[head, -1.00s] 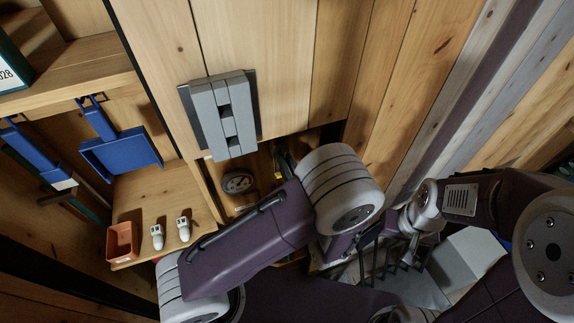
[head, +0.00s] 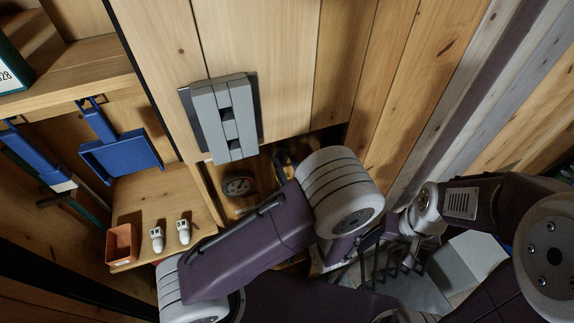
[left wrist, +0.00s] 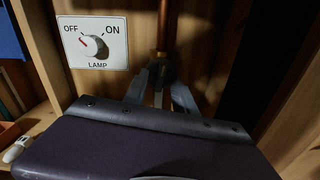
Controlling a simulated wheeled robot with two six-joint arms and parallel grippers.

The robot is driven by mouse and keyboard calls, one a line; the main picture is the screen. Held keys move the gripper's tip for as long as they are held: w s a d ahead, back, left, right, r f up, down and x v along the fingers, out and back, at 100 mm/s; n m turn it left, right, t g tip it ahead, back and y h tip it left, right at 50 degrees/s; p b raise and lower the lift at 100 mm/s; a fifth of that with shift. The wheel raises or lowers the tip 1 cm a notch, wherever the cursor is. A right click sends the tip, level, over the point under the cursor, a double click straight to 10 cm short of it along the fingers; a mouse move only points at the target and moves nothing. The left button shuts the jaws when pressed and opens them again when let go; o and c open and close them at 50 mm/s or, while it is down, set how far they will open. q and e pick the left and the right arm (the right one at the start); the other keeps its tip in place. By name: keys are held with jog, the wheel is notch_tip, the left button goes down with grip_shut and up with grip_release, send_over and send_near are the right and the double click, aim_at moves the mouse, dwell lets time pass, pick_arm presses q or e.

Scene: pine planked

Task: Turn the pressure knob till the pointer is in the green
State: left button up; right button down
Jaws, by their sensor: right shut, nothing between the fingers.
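A small round gauge (head: 238,186) with a dark face sits in the recess under the wooden cabinet; its pointer and any green zone are too small to read. My left gripper (left wrist: 162,78) shows in the left wrist view with its two grey fingers either side of a dark fitting (left wrist: 163,66) at the lower end of a copper pipe (left wrist: 163,25). I cannot tell whether they grip it or whether it is the pressure knob. In the head view my left arm largely hides this area. My right gripper (head: 410,257) is at the lower right, shut and empty, away from the gauge.
A lamp switch plate (left wrist: 92,42) marked OFF and ON is left of my left gripper. Grey blocks (head: 232,118) project from the cabinet front. An orange pot (head: 122,243) and two small white items (head: 183,231) stand on a shelf; a blue dustpan (head: 120,155) hangs above.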

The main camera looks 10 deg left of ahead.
pick_arm(q)
jog(key=b+v, duration=0.2)
jog(key=v, duration=0.7)
